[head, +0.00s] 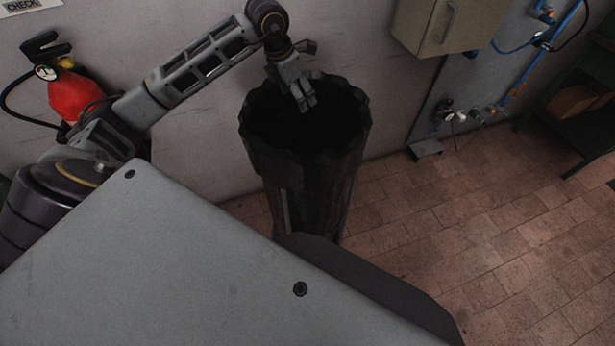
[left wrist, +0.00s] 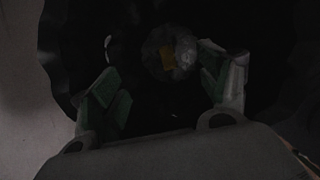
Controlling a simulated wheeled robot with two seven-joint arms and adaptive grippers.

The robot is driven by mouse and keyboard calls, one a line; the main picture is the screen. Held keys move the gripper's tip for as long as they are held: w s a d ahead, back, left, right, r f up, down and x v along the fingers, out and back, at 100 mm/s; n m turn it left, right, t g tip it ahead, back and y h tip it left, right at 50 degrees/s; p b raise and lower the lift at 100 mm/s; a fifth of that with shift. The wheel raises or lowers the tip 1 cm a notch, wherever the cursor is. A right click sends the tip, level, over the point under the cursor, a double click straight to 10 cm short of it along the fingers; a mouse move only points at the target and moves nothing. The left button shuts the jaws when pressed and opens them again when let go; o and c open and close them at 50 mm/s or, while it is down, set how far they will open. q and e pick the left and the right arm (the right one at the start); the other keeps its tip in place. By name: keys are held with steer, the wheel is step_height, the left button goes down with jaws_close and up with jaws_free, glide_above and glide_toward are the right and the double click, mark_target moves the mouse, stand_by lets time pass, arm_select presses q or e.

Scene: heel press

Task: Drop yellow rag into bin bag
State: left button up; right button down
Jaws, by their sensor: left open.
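The black bin bag (head: 310,180) stands upright on the floor against the wall with its mouth open at the top. My left gripper (head: 306,103) is over the bag's mouth, pointing down into it. In the left wrist view my left gripper (left wrist: 170,90) is open, its two fingers apart with nothing between them. Below the fingers, inside the dark bag, a small yellow patch (left wrist: 168,60) shows on a pale, crumpled item; it may be the yellow rag, but it is too dark to be sure. My right gripper does not show.
A red fire extinguisher (head: 76,95) hangs on the wall at the left. A beige wall cabinet (head: 436,24) and a panel with blue pipes (head: 520,80) are at the upper right. A dark shelf (head: 580,100) stands at the far right. The tiled floor (head: 470,225) at the right is clear.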

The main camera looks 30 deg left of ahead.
arm_select(q)
steer(key=v, duration=1.1)
steer(key=shift+s+f, duration=0.15)
stand_by(0.8)
